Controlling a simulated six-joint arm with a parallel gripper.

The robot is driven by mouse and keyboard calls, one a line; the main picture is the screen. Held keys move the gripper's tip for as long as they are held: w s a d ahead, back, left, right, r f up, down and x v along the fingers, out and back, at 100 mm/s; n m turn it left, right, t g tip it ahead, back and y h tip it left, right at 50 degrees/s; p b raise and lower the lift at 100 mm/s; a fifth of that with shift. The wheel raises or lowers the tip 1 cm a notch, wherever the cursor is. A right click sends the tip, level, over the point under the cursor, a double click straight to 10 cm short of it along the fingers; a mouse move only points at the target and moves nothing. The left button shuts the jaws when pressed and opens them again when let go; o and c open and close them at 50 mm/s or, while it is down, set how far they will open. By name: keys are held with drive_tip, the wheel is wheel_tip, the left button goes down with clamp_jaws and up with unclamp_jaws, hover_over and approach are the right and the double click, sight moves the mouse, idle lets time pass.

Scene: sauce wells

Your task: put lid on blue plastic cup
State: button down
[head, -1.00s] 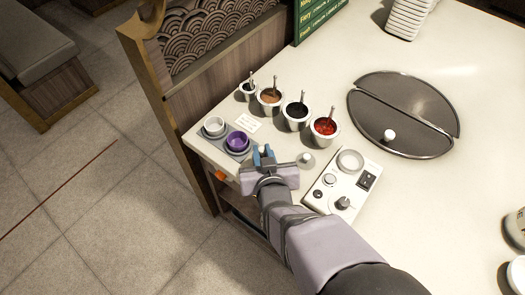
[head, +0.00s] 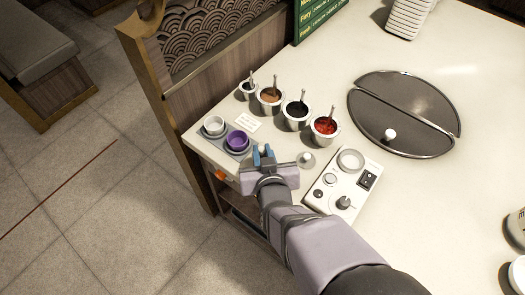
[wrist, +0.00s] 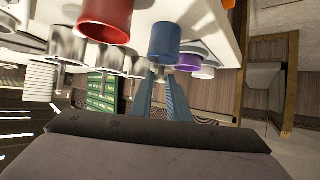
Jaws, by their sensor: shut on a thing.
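My gripper (head: 264,154) is at the near left of the counter, right of the purple cup. In the wrist view its two blue fingers (wrist: 161,80) are shut on a small silver piece (wrist: 160,71), which looks like the lid's knob. The blue plastic cup (wrist: 164,40) is straight beyond the fingertips, with the lid at its mouth. I cannot tell if lid and rim touch. The blue cup is hidden by my gripper in the head view. A separate silver knobbed piece (head: 306,160) shows to the right.
A purple cup (head: 238,141) and a white cup (head: 213,126) sit in a grey tray. Several sauce pots with spoons (head: 324,128) stand behind. A control box (head: 343,182) is at the right. A red cup (wrist: 105,18) is close by in the wrist view.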

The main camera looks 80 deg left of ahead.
idle(0.4)
drive_tip(key=c, duration=1.1)
unclamp_jaws()
drive_tip(key=shift+r, duration=0.1)
drive_tip(key=shift+r+p, duration=2.55)
drive_tip(key=shift+r, duration=0.85)
clamp_jaws()
drive_tip(key=shift+f+b, duration=0.3)
drive_tip(key=shift+f, duration=0.05)
drive_tip(key=shift+f+b, duration=0.3)
